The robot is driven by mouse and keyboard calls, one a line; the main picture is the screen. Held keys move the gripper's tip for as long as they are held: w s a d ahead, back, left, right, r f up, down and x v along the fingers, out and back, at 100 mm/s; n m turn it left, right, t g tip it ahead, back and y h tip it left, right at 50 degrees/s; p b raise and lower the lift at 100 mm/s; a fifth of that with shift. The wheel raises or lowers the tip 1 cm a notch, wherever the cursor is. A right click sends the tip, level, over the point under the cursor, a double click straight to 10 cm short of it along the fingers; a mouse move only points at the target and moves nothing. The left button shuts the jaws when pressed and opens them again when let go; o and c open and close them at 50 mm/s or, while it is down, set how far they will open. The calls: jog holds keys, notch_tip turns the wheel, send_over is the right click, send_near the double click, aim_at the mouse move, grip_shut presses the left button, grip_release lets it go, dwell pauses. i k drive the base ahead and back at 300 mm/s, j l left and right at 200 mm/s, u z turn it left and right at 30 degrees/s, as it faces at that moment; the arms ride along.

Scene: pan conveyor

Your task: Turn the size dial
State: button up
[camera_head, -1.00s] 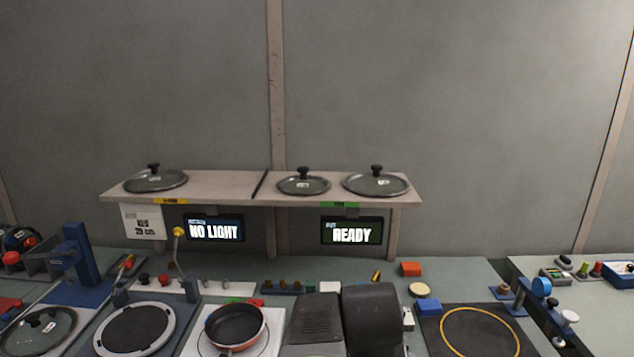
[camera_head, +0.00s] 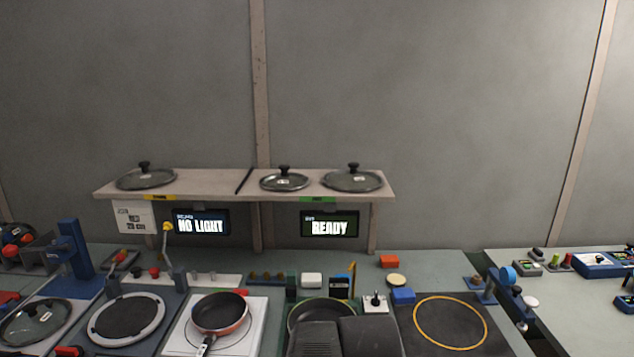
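A white square plate with a small dark knob (camera_head: 376,301) stands on the bench right of centre. It looks like a dial, but its markings are too small to read. Dark parts of my own arm fill the bottom centre, just in front and to the left of it. My gripper's fingers do not show. A dark round pan (camera_head: 310,308) lies partly hidden behind my arm.
An orange-sided frying pan (camera_head: 221,313) rests on a white plate. Right of my arm is a dark mat with a yellow ring (camera_head: 483,322). Glass lids (camera_head: 352,178) sit on the shelf above screens reading NO LIGHT (camera_head: 201,222) and READY (camera_head: 330,224).

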aim_at(375, 301)
jog(key=k+j, duration=0.15)
jog(key=i+l+u, duration=0.25)
jog(key=l, duration=0.3)
jog(key=i+l+u, duration=0.25)
jog(key=i+l, duration=0.15)
jog(key=l, duration=0.25)
